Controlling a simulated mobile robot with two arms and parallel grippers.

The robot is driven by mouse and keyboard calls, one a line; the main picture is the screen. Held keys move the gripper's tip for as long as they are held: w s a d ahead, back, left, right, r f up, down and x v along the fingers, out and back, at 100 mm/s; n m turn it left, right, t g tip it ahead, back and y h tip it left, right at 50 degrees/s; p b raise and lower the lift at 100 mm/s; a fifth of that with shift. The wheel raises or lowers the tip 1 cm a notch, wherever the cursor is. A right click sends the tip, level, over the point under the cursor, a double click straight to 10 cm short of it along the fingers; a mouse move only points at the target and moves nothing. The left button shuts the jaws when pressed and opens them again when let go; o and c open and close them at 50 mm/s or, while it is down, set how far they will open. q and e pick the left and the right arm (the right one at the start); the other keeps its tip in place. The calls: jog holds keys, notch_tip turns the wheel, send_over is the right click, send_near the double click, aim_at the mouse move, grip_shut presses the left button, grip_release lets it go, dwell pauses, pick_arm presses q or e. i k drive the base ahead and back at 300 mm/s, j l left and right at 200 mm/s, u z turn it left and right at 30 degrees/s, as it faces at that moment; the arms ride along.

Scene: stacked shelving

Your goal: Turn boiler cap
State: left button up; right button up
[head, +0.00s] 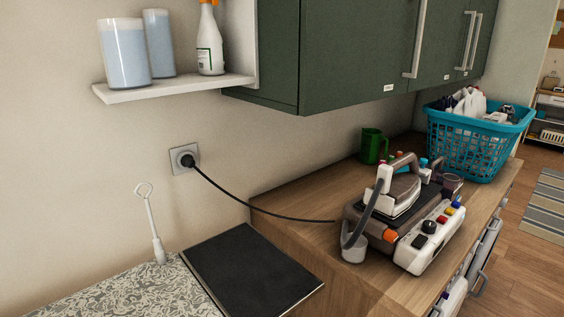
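A steam iron (405,190) rests on a dark ironing station on the wooden counter at the right. A white panel (418,258) along the station's front carries a black knob (428,227) and small red, blue and yellow parts. An orange part (390,236) sits at the station's near corner. A small blue part (424,162) stands behind the iron. I cannot tell which of these is the boiler cap. A thick grey hose (364,215) rises from the near left end towards the iron. Neither of my grippers is in view.
A black cord runs from a wall socket (184,158) to the station. A green mug (372,146) and a teal laundry basket (466,145) stand behind on the counter (345,268). Green cabinets (345,50) hang above.

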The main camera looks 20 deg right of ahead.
aim_at(390, 235)
jog(key=z, duration=1.35)
